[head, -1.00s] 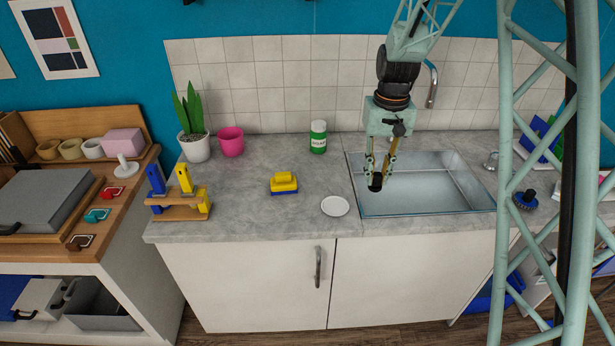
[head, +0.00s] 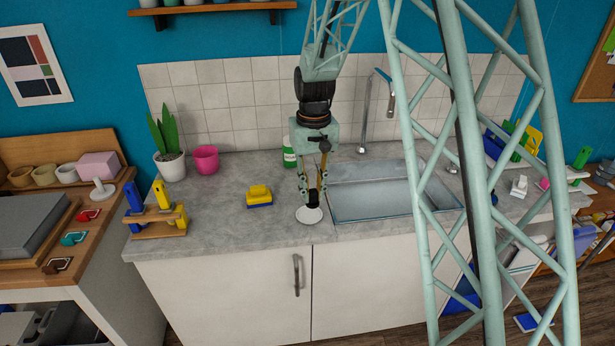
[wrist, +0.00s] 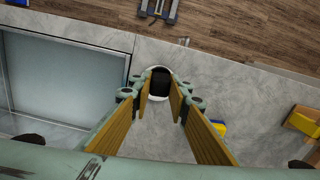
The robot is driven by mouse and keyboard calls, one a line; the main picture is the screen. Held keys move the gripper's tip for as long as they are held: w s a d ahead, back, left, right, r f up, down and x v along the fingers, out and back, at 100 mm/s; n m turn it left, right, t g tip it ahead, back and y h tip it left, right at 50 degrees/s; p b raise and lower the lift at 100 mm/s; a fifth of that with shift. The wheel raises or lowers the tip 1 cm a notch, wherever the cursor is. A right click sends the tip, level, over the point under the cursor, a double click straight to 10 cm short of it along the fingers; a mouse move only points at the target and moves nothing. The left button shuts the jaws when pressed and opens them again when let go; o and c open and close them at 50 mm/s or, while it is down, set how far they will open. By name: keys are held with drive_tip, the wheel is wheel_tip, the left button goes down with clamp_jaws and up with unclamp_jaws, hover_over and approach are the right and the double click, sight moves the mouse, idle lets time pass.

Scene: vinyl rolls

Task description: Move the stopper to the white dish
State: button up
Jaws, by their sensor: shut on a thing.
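My gripper (head: 311,196) is shut on the black stopper (head: 311,205), which sits between its fingertips. The white dish (head: 309,217) is a small round plate on the grey counter, left of the sink. In the head view the stopper is over the dish and covers part of it. In the wrist view the dark stopper (wrist: 161,80) is between the fingertips (wrist: 161,95), and the white rim of the dish (wrist: 152,97) shows around it. I cannot tell whether the stopper touches the dish.
The metal sink (head: 372,200) is just right of the dish. A yellow and blue brush (head: 259,196) lies to the left. A green bottle (head: 289,152) stands behind my gripper. Further left are a pink pot (head: 205,158), a plant (head: 170,165) and a wooden rack (head: 160,222).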

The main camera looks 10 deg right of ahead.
drive_tip(key=shift+w+r+p, duration=0.1)
drive_tip(key=shift+r+p, duration=0.05)
drive_tip(key=shift+p, duration=0.2)
drive_tip(key=w+r+p, duration=0.1)
drive_tip(key=p, duration=0.3)
drive_tip(key=shift+r+m, duration=0.2)
drive_tip(key=shift+m, duration=0.1)
drive_tip(key=w+r+p, duration=0.1)
drive_tip(key=p, duration=0.3)
drive_tip(key=w+m+p, duration=0.1)
drive_tip(key=p, duration=0.3)
drive_tip(key=shift+w+r, duration=0.25)
drive_tip(key=shift+r, duration=0.15)
drive_tip(key=shift+w, duration=0.1)
drive_tip(key=shift+f, duration=0.1)
drive_tip(key=shift+f+b, duration=2.2)
drive_tip(key=shift+f, duration=1.2)
drive_tip(key=shift+f+b, duration=1)
drive_tip(key=shift+f, duration=0.45)
drive_tip(key=shift+f, duration=0.3)
